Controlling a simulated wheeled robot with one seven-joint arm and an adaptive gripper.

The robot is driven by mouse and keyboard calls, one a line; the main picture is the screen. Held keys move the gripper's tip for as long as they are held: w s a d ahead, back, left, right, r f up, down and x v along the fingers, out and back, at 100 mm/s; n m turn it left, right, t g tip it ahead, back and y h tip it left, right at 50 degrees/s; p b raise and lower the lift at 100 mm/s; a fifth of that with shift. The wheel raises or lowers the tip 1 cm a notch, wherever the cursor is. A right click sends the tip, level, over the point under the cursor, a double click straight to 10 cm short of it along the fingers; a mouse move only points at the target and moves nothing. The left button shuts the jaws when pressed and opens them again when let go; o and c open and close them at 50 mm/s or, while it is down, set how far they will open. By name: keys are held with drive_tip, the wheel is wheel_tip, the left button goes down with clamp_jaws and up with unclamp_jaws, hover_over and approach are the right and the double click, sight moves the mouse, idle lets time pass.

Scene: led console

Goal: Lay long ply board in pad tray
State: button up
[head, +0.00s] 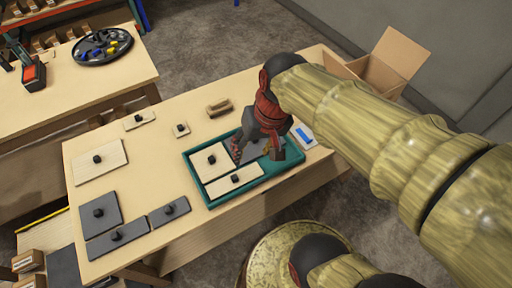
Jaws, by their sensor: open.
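The teal pad tray (288,176) lies on the wooden table. A long ply board (246,178) with a black knob lies along its front side, looking flat. A squarer ply board (207,172) with a knob lies behind it at the left. A grey area, perhaps a board or the tray's pad, shows in the back right part, partly hidden by my gripper. My gripper (258,154) points down over that part with its fingers apart. I see nothing held, but the space between the fingers is partly hidden.
Ply boards with knobs (90,170) (139,123) (181,135) lie at the table's left and back. Several grey boards (96,222) lie at front left. A brown block (218,108), a blue-and-white item (304,136) and an open cardboard box (388,65) are near the tray.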

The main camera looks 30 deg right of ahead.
drive_tip(key=s+r+n+t, duration=0.2)
drive_tip(key=r, duration=0.1)
drive_tip(key=s+r+n+t+h, duration=0.1)
drive_tip(key=shift+a+r, duration=0.35)
idle(1.1)
